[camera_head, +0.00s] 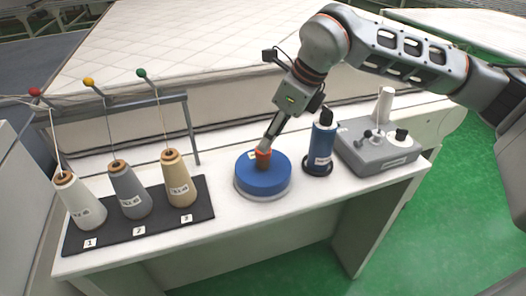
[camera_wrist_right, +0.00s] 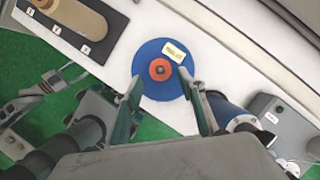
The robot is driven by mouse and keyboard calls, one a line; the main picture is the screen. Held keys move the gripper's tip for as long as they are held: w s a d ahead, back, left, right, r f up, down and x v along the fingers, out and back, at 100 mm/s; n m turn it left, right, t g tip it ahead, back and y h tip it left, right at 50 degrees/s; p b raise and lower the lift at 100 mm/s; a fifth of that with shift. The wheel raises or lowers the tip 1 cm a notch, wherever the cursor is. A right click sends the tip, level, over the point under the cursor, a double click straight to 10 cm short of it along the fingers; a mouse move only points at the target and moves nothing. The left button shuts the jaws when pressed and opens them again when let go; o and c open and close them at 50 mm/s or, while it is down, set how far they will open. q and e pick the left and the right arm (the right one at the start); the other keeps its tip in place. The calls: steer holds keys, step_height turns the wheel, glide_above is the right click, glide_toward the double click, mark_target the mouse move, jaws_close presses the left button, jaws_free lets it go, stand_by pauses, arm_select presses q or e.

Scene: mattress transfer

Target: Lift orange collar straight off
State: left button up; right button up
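The orange collar (camera_head: 263,152) sits around a spindle at the middle of a round blue spool (camera_head: 252,183) on the white table. In the right wrist view the collar (camera_wrist_right: 160,70) is a ring seen from above, with a dark centre. My right gripper (camera_head: 266,145) comes down over it, and in the wrist view its two fingers (camera_wrist_right: 162,80) stand on either side of the collar with a visible gap to each. The fingers partly hide the collar in the head view. Grey jointed parts at the wrist view's left seem to be my left arm; its gripper's state is unclear.
A blue bottle (camera_head: 322,147) and a grey box (camera_head: 375,152) with knobs stand right of the spool. Several thread cones stand on a black mat (camera_head: 150,222) at left, beneath a thread rack (camera_head: 120,108). A quilted mattress (camera_head: 190,50) lies behind.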

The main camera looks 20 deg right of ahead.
steer(key=x, duration=0.4)
steer(key=shift+w+f, duration=0.2)
steer(key=shift+w, duration=0.05)
steer(key=c, duration=1)
steer(key=shift+d+r, duration=0.1)
step_height(320, 180, up, 20)
steer(key=shift+p, duration=0.6)
